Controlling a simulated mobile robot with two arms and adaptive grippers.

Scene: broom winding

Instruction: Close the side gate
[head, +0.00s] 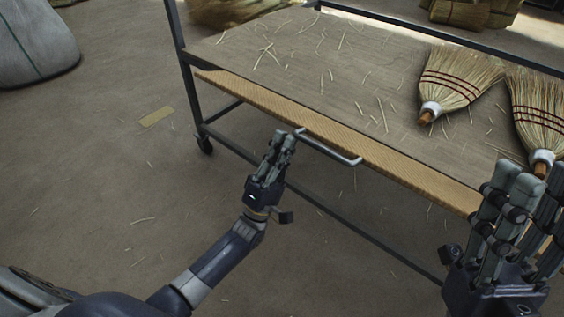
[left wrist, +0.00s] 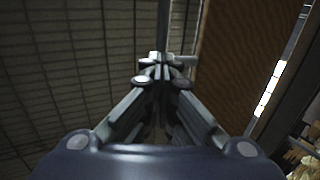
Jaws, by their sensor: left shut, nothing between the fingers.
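The side gate (head: 400,165) is a long tan ribbed panel along the near side of a dark metal-framed cart. A grey bar handle (head: 330,150) sticks out from it. My left gripper (head: 283,140) is shut and empty, with its fingertips beside the handle's left end. I cannot tell if they touch it. In the left wrist view, the closed fingertips (left wrist: 160,62) are near a grey bar end (left wrist: 187,61), with the brown gate panel (left wrist: 240,65) to the right. My right gripper (head: 528,190) is at the lower right, its fingers apart, in front of the gate's right part.
Two brooms (head: 455,80) (head: 540,110) and loose straws lie on the cart's deck (head: 300,60). The cart stands on a caster (head: 204,145). A pale sack (head: 35,45) stands at the far left. The floor left of the cart is mostly clear.

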